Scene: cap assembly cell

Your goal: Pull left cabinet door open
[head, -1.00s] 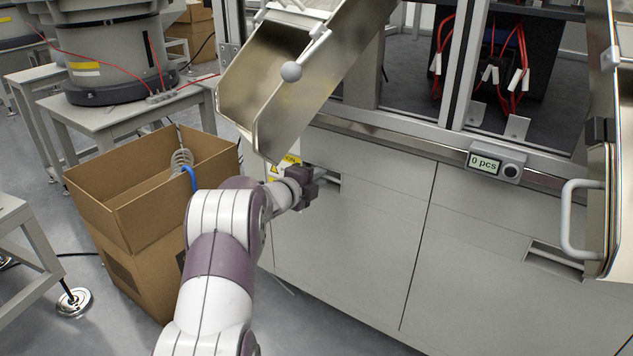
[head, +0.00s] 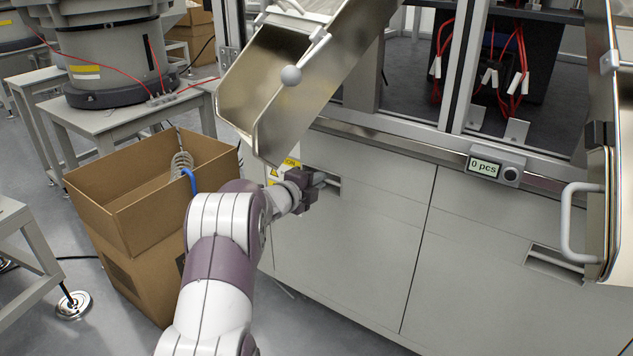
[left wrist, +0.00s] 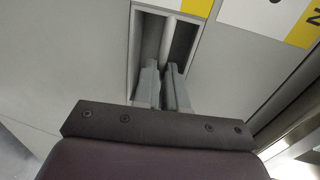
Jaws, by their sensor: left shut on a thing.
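The left cabinet door (head: 350,240) is a grey panel below the machine's rail, and it looks closed. Its recessed handle (head: 332,183) sits at the door's upper left. My left gripper (head: 318,179) reaches to this recess from the left. In the left wrist view the two grey fingers (left wrist: 163,85) go into the recess and close together around the handle bar (left wrist: 172,30). The fingertips are partly hidden in the recess. My right gripper does not show.
The right cabinet door (head: 500,270) has its own recessed handle (head: 556,258). A metal chute (head: 300,85) hangs just above my left gripper. The floor in front of the doors looks clear.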

